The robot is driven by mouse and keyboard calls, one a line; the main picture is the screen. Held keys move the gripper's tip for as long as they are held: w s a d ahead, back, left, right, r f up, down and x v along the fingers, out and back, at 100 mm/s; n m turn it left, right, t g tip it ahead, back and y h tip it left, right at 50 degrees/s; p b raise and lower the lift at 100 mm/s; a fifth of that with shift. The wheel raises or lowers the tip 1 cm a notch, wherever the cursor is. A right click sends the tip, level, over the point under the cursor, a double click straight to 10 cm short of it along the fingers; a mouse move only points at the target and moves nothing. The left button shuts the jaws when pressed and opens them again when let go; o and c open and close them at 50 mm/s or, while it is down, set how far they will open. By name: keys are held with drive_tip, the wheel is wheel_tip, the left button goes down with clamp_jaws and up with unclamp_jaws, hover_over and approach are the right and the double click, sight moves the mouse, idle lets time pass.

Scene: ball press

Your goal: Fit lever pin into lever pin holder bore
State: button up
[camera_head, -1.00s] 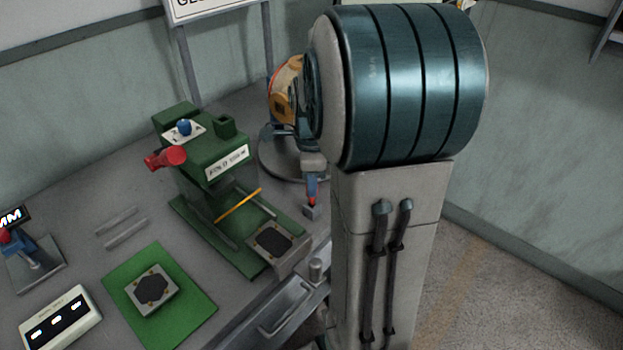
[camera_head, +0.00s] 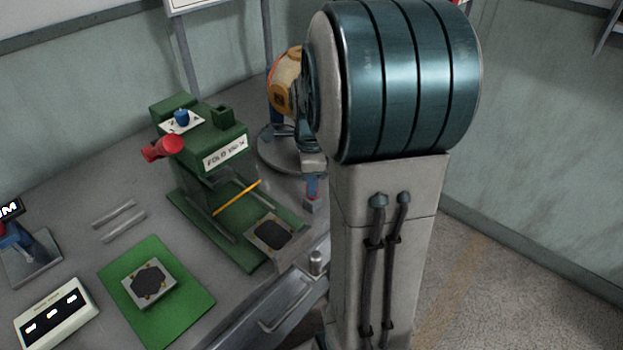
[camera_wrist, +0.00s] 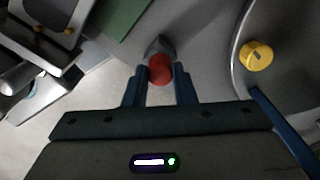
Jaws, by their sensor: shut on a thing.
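In the wrist view my gripper (camera_wrist: 160,85) is shut on a round red knob (camera_wrist: 160,69), which I take to be the lever pin's head. A grey block (camera_wrist: 157,45) shows just beyond the knob; I cannot tell whether the pin is in it or above it. In the head view my gripper (camera_head: 313,185) points down behind the arm's column, just above the same small grey block (camera_head: 311,206) on the table. The pin's shaft is hidden. The green press (camera_head: 205,140) stands to the left, with a small open square socket (camera_head: 222,115) on top; which part is the holder is unclear.
A red handle (camera_head: 163,148) sticks out of the press. A round grey base (camera_head: 268,160) with a yellow-orange part (camera_head: 287,78) stands close beside my gripper. A green mat (camera_head: 185,322), a white display box (camera_head: 58,313) and two grey bars (camera_head: 123,228) lie left.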

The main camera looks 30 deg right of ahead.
drive_tip(key=shift+f, duration=0.5)
drive_tip(key=o, duration=1.1)
drive_tip(key=shift+c, duration=0.2)
drive_tip(key=shift+r, duration=0.1)
wheel_tip(320, 180, up, 14)
drive_tip(key=p, duration=0.1)
